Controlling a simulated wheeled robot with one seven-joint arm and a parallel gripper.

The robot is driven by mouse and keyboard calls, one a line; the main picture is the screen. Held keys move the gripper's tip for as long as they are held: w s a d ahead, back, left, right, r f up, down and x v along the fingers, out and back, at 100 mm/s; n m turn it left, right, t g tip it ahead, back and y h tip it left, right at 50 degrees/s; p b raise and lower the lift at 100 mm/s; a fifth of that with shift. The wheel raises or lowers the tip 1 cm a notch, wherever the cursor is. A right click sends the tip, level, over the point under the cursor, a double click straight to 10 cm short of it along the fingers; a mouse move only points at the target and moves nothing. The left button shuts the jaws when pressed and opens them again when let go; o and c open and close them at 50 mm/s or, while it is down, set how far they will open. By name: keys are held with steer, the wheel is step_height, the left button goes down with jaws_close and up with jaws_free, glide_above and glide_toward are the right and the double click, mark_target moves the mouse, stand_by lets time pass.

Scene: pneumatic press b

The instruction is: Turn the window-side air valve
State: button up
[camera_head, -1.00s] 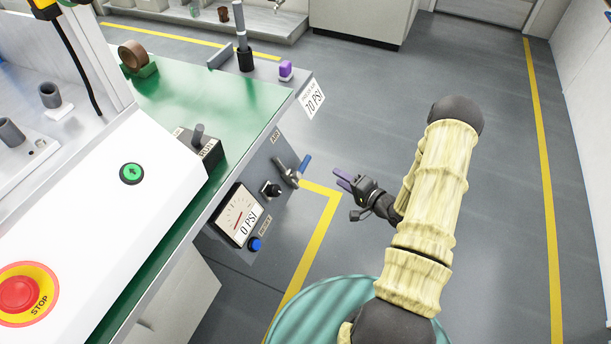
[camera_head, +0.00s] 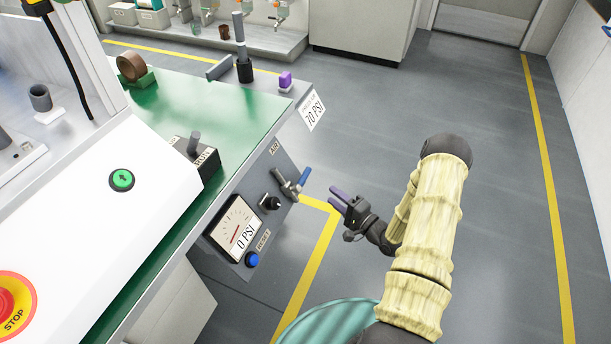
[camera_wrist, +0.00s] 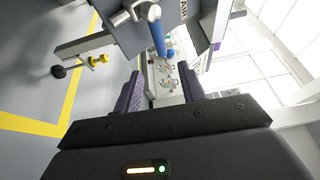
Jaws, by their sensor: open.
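An air valve with a blue lever (camera_head: 304,179) sticks out from the side of the press's control panel, by the AIR label. The lever points up and outward. In the wrist view the blue lever (camera_wrist: 157,35) hangs from a metal valve body at the top, beyond the fingertips. My gripper (camera_head: 336,197) is to the right of the valve and a little lower in the head view, with a gap between them. In the wrist view its two purple fingers (camera_wrist: 161,88) are apart, with nothing between them.
The panel holds a black knob (camera_head: 270,201), a gauge reading 0 PSI (camera_head: 236,229) and a blue reset button (camera_head: 252,259). The green-topped press table (camera_head: 215,105) is left of my arm. Open grey floor lies to the right. A bench with taps (camera_head: 200,38) stands behind.

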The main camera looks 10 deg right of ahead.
mark_target(306, 174)
steer(key=b+x, duration=0.2)
steer(key=x, duration=1.1)
steer(key=shift+w+b, duration=0.1)
steer(key=shift+b, duration=0.3)
jaws_close()
